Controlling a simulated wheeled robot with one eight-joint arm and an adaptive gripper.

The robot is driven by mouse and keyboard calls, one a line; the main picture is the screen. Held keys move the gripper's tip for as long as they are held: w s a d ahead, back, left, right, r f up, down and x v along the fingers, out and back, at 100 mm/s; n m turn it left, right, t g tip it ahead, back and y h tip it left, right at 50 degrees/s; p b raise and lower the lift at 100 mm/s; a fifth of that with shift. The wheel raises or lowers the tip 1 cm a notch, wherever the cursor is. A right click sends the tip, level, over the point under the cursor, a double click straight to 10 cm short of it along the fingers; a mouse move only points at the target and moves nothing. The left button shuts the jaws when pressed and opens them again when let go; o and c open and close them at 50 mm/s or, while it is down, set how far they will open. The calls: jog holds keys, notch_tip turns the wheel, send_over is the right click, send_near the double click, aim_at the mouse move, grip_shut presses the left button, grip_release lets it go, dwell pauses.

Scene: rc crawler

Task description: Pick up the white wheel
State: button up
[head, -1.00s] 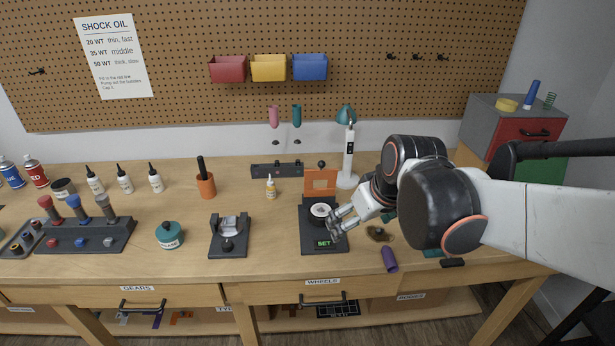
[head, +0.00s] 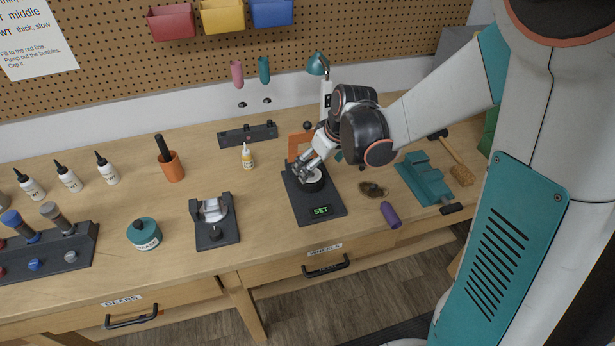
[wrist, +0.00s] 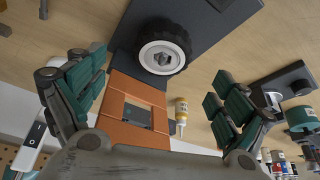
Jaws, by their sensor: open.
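The white wheel (wrist: 163,58) has a white rim, a grey hub and a black tyre. It sits on the black stand with the green SET display (head: 321,211). In the head view the white wheel (head: 312,176) is partly covered by my gripper (head: 306,168).
An orange upright plate (wrist: 140,108) stands at the back of the stand, close to my gripper. A small yellow glue bottle (head: 247,157) is left of it. A purple cylinder (head: 390,215) and a teal vise (head: 424,178) are to the right.

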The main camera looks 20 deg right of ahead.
aim_at(311, 176)
jog(key=shift+b+x, duration=1.2)
jog(key=shift+x, duration=2.3)
jog(key=shift+s, duration=0.15)
jog(key=shift+r, duration=0.1)
jog(key=c, duration=1.2)
